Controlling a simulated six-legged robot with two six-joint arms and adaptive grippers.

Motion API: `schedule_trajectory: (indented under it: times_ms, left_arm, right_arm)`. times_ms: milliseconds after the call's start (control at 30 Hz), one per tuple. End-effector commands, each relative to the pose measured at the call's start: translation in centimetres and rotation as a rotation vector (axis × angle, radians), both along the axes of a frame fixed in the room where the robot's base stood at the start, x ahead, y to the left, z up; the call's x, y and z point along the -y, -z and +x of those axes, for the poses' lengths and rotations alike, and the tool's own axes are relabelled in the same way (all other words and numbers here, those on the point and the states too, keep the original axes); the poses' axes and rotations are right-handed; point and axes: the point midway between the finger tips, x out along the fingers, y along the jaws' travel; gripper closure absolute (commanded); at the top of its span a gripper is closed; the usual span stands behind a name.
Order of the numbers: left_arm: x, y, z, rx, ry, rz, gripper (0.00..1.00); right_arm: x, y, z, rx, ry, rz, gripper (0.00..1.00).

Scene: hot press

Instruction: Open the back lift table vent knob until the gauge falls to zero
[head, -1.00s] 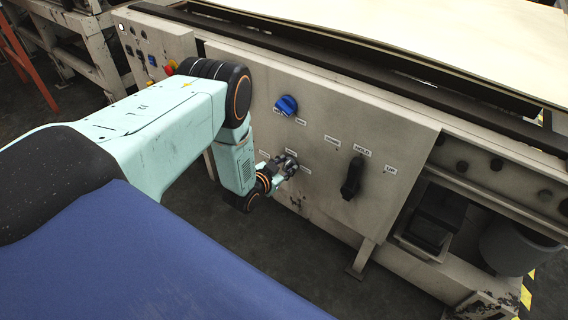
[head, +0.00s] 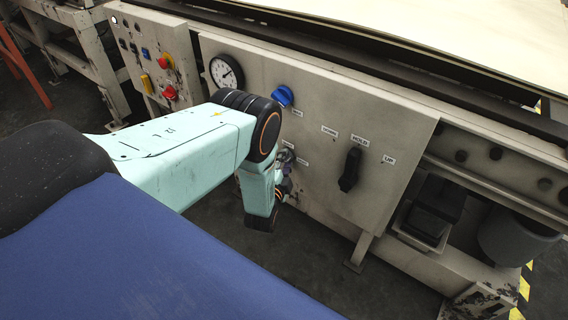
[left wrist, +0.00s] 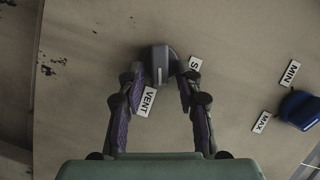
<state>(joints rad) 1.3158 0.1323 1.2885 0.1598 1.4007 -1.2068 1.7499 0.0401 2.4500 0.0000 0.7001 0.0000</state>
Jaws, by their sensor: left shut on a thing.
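The grey vent knob (left wrist: 160,62) sits on the pale panel between a "VENT" label (left wrist: 147,101) and a partly hidden label starting with "S" in the left wrist view. My left gripper (left wrist: 162,76) is shut on the knob, one finger on each side. In the head view my left gripper (head: 284,172) is at the panel, mostly hidden behind my own arm. The round white gauge (head: 227,73) is on the panel's upper left; its dark needle is too small to read surely. My right gripper is not in view.
A blue knob (head: 283,96) is above the gripper; it also shows in the left wrist view (left wrist: 299,110) between "MIN" and "MAX" labels. A black lever (head: 350,169) by a "HOLD" label is to the right. A box with red buttons (head: 169,92) stands to the left.

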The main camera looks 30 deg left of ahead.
Motion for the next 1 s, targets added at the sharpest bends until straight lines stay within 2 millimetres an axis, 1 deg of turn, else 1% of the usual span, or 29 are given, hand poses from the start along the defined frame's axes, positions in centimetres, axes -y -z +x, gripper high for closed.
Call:
schedule_trajectory:
  times_ms: [33, 200, 500, 700, 1000]
  left_arm:
    - [0.0, 0.4, 0.0, 0.003, 0.000, 0.039, 0.97]
    - [0.0, 0.5, 0.0, 0.014, 0.000, 0.169, 0.97]
    - [0.1, 0.7, 0.0, 0.025, -0.001, 0.320, 0.97]
    - [0.0, 0.6, 0.0, 0.029, -0.001, 0.364, 0.97]
    - [0.0, 0.5, 0.1, 0.030, -0.001, 0.377, 0.97]
  right_arm:
    - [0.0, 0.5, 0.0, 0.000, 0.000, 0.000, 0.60]
    - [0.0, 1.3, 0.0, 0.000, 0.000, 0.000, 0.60]
    - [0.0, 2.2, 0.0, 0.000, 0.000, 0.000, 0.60]
    - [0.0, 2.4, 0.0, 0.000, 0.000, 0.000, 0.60]
    - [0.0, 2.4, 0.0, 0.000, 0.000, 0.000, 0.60]
